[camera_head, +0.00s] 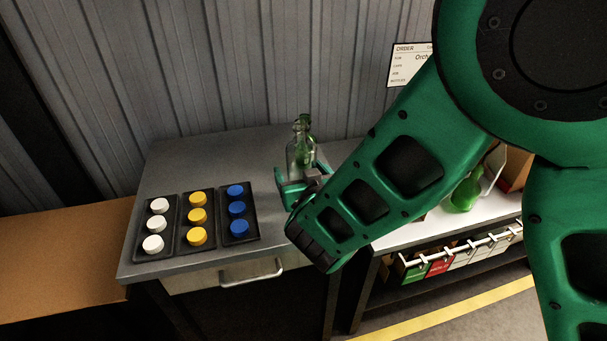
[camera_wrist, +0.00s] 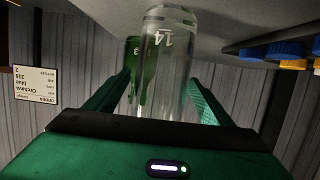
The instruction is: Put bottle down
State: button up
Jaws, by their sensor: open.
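A clear glass bottle (camera_head: 300,154) stands upright at the back right of the grey worktop (camera_head: 215,160). In the wrist view, which is upside down, the clear bottle (camera_wrist: 170,62) bears the number 14 and stands between my two fingers. A green bottle (camera_wrist: 136,62) marked 3 is close behind it; its neck also shows in the head view (camera_head: 306,121). My gripper (camera_head: 302,182) is open around the clear bottle, with a gap visible on the right side in the wrist view (camera_wrist: 158,92). My arm hides part of the worktop's right side.
Three dark trays hold white caps (camera_head: 158,225), yellow caps (camera_head: 196,216) and blue caps (camera_head: 238,208) at the worktop's front left. An order sign (camera_head: 405,66) hangs behind. A rounder green bottle (camera_head: 466,192) stands on the white bench to the right. The worktop's back left is clear.

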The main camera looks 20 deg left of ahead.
jog(key=shift+x, duration=1.05)
jog(key=c, duration=1.7)
